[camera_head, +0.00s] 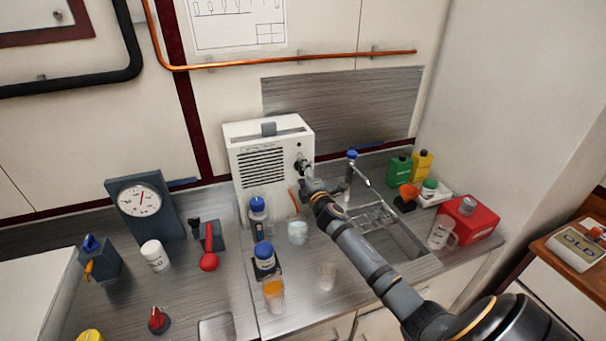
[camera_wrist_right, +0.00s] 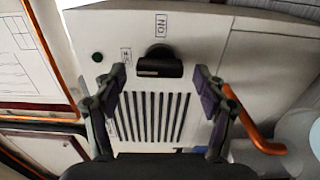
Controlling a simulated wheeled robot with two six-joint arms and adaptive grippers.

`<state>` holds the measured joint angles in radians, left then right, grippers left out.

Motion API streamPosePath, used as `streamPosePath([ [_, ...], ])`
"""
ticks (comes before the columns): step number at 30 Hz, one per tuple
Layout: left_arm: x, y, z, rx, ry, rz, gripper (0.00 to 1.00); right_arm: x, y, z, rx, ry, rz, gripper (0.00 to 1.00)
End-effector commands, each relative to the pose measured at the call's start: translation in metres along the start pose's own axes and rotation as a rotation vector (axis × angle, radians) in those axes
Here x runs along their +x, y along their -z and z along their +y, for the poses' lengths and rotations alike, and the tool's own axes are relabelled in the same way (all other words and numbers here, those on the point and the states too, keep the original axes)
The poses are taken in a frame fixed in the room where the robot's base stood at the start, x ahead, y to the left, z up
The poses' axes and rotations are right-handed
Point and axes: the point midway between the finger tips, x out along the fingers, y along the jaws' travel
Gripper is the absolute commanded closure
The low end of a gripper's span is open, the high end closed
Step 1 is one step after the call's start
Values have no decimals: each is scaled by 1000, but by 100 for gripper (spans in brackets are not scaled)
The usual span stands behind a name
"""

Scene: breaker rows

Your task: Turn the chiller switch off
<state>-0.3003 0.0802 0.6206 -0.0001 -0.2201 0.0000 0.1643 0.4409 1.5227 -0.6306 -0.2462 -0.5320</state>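The chiller appears to be the white box (camera_head: 262,165) with a slotted vent at the back of the counter. In the right wrist view its front panel fills the middle, with a black knob (camera_wrist_right: 160,64) above the vent slots (camera_wrist_right: 155,115). An upside-down ON label (camera_wrist_right: 161,25) lies above the knob, and a smaller, unreadable label (camera_wrist_right: 126,55) is to its left. My right gripper (camera_head: 306,177) is at the box's right front side. Its fingers (camera_wrist_right: 160,80) are spread either side of the knob, apart from it, with nothing between them. My left gripper is out of view.
An orange handle (camera_wrist_right: 255,125) is beside my right finger. A sink (camera_head: 385,235) with a tap (camera_head: 352,175) and bottles are to the right. A gauge (camera_head: 139,200), a red lever (camera_head: 208,250) and jars crowd the left and front counter.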

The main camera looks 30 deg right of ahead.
Motion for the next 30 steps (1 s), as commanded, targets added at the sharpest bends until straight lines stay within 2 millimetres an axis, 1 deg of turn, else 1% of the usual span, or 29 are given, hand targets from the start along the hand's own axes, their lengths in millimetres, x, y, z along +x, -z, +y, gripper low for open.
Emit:
streamPosePath([
  [5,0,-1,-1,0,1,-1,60,-1,0,0,1,0,0,28],
  [8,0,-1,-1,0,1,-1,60,-8,0,-2,-2,3,0,28],
  [11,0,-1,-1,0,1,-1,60,-27,0,-2,-4,3,1,28],
  [15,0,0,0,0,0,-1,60,-62,0,-2,-5,3,4,28],
  [18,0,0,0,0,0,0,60,-86,0,-2,-6,4,3,28],
  [21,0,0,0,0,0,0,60,-103,0,-1,-5,3,2,28],
  [25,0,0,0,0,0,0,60,-116,0,-1,-2,2,1,28],
  [30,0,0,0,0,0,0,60,-120,0,0,0,0,0,28],
])
